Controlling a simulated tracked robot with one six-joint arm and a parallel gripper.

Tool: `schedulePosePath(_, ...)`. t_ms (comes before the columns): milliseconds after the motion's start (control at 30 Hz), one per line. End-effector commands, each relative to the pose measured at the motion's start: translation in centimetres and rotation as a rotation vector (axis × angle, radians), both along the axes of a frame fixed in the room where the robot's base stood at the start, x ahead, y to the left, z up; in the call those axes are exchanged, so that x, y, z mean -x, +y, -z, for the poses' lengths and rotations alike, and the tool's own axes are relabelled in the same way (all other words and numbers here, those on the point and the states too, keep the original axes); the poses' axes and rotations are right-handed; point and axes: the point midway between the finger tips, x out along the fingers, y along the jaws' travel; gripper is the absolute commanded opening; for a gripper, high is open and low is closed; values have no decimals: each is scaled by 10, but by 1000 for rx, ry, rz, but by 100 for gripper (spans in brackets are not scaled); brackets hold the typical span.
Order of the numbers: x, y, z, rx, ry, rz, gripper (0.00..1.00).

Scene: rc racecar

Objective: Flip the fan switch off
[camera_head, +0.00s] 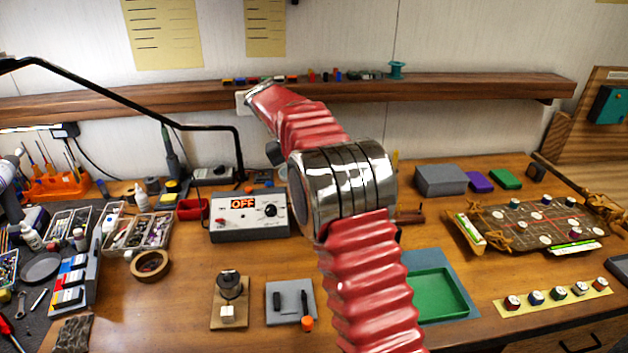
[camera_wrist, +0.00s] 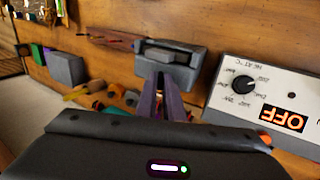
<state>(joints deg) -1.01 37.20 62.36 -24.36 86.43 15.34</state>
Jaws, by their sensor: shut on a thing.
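In the wrist view, a grey box (camera_wrist: 198,75) with a raised dark bar on its face looks like the switch housing. I see no fan label on it. My gripper (camera_wrist: 165,84) has its fingers close together, with the tips at the near edge of this box. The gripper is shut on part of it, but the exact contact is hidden. In the head view my red arm reaches up and back towards the shelf. It covers the grey box, and my gripper's tips do not show there.
A white control unit (camera_head: 250,228) with an OFF display and a black knob stands left of my arm; it also shows in the wrist view (camera_wrist: 262,100). A wooden shelf (camera_head: 470,88) with small parts runs along the wall. A green tray (camera_head: 437,294) lies right of my arm.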

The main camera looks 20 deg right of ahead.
Motion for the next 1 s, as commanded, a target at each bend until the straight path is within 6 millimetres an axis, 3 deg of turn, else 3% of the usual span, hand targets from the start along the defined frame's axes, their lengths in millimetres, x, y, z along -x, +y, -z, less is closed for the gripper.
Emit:
schedulePosePath(133, 1, 1, 2, -2, 4, 0, 16)
schedulePosePath(533, 0, 2, -3, -1, 1, 0, 16)
schedulePosePath(1000, -6, 27, -57, -2, -1, -1, 16)
